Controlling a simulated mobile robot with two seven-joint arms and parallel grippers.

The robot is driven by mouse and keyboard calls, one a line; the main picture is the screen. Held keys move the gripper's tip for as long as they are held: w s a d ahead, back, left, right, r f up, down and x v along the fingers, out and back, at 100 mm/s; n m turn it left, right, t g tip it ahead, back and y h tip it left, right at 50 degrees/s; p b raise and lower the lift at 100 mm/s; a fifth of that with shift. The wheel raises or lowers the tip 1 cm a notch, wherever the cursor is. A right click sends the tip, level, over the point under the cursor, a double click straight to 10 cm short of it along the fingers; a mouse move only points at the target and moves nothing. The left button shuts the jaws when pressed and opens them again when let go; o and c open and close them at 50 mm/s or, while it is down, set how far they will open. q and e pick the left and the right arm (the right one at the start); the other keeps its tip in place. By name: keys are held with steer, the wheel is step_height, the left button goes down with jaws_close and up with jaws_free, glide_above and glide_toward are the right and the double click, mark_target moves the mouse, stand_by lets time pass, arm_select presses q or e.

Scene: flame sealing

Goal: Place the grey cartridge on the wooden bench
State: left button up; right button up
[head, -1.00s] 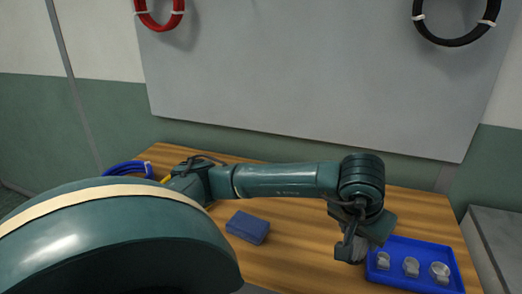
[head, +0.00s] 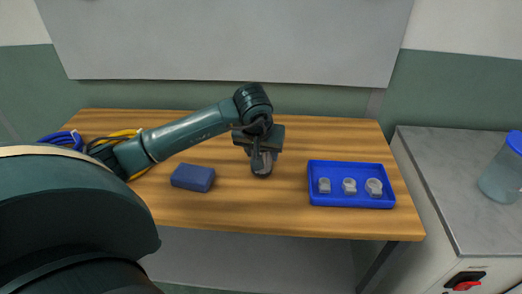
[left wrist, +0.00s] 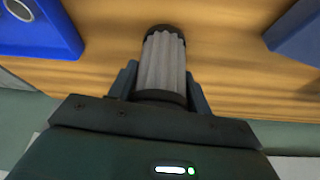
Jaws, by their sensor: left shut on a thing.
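The grey cartridge (head: 262,165) is a ribbed grey cylinder with dark end bands. It also shows in the left wrist view (left wrist: 163,62), between the fingers of my left gripper (left wrist: 160,84). In the head view my left gripper (head: 261,153) is shut on it over the middle of the wooden bench (head: 240,210). The cartridge appears close to the bench top; I cannot tell whether it touches. My right gripper is not in view.
A blue tray (head: 350,203) with 3 grey fittings lies right of the cartridge. A dark blue block (head: 193,178) lies left of it. Blue (head: 62,138) and yellow (head: 120,134) cable coils lie at the far left. A grey cabinet (head: 440,170) with a jar (head: 502,175) stands right.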

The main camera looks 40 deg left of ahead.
arm_select(q)
steer(key=shift+f, duration=0.25)
steer(key=shift+f+b, duration=0.15)
steer(key=shift+b, duration=0.15)
steer(key=o, duration=1)
steer(key=shift+r+p, duration=0.35)
steer(key=shift+p, duration=0.05)
steer(key=v, duration=1.2)
steer(key=shift+f, duration=0.1)
steer(key=shift+s, duration=0.15)
